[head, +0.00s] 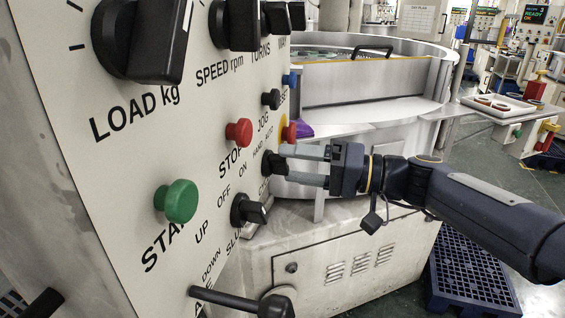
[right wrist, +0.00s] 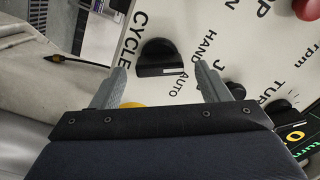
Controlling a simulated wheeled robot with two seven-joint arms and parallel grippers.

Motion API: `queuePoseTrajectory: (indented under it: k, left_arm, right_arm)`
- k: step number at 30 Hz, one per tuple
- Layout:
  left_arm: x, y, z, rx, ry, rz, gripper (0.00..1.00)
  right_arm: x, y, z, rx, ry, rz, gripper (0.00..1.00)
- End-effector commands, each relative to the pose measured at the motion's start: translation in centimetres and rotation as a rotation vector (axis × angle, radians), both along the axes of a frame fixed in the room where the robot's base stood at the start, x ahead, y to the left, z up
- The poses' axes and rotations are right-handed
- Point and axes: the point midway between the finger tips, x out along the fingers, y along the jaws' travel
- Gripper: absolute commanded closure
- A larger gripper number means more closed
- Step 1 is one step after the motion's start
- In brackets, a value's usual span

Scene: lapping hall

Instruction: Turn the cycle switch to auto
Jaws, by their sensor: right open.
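The cycle switch (right wrist: 158,56) is a black knob with a flat grip bar on the cream panel, between the printed words CYCLE, HAND and AUTO. A white mark shows near the bar's right end in the right wrist view; I cannot tell surely which word it points at. In the head view the switch (head: 267,163) is partly hidden by my right gripper (head: 284,161). That gripper is open and empty, its grey fingers pointing at the panel. In the right wrist view its fingertips (right wrist: 162,74) stand apart on either side of the knob. Contact cannot be told. My left gripper is not in view.
Close by on the panel (head: 110,185) are a red stop button (head: 239,132), a green start button (head: 177,201), another black knob (head: 248,210) and a black lever (head: 245,303). A round lapping machine (head: 370,82) stands behind. A blue pallet (head: 470,277) lies on the floor.

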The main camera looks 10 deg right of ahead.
Motion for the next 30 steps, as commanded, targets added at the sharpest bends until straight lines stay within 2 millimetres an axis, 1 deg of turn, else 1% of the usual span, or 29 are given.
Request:
queuePoseTrajectory:
  k: [1, 3, 6, 15, 25, 26, 30]
  left_arm:
    - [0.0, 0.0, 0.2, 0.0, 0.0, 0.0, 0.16]
    - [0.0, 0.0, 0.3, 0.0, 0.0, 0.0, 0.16]
    - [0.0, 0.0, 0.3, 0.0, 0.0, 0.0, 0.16]
    - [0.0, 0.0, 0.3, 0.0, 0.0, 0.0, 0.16]
    - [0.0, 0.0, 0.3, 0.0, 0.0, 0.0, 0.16]
    - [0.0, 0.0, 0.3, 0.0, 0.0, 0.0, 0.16]
    - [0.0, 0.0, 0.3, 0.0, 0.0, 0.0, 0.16]
  right_arm:
    - [0.3, 0.7, 0.0, 0.001, 0.002, 0.004, 0.31]
    - [0.7, 1.3, 0.0, 0.0, 0.001, 0.002, 0.31]
    - [1.0, 1.9, 0.0, 0.0, 0.0, 0.001, 0.31]
    - [1.2, 2.1, -0.1, -0.002, 0.001, -0.001, 0.31]
    - [1.1, 2.1, -0.1, -0.002, 0.001, -0.001, 0.74]
    - [1.1, 2.1, -0.1, -0.002, 0.001, -0.001, 0.76]
    - [1.1, 2.1, -0.1, 0.001, 0.006, -0.001, 0.76]
